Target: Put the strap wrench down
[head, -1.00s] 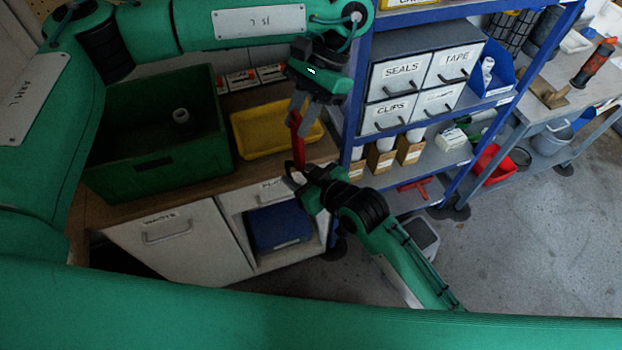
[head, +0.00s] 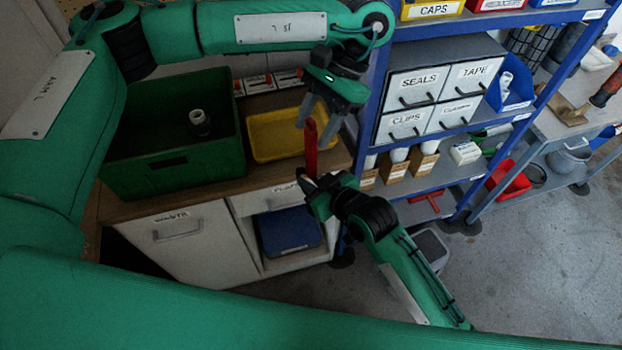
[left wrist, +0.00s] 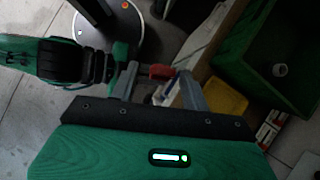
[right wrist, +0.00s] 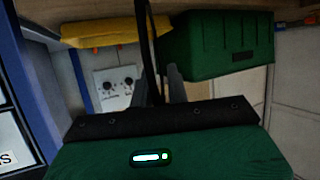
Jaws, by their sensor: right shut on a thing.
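The strap wrench (head: 310,146) has a red handle and stands roughly upright in the air in front of the bench. My right gripper (head: 313,184) is shut on its lower end. In the right wrist view a dark band of the strap wrench (right wrist: 150,45) rises between the fingers. My left gripper (head: 320,122) is just above, its fingers spread around the top of the red handle. In the left wrist view the red handle end (left wrist: 161,71) shows between the open fingers. I cannot tell whether either finger touches it.
The wooden bench (head: 225,198) carries a green crate (head: 165,165) holding a pale cylindrical part, and a yellow tray (head: 270,152). Blue shelving (head: 372,95) with drawers stands close on the right. A blue bin (head: 290,230) sits in the open cabinet below.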

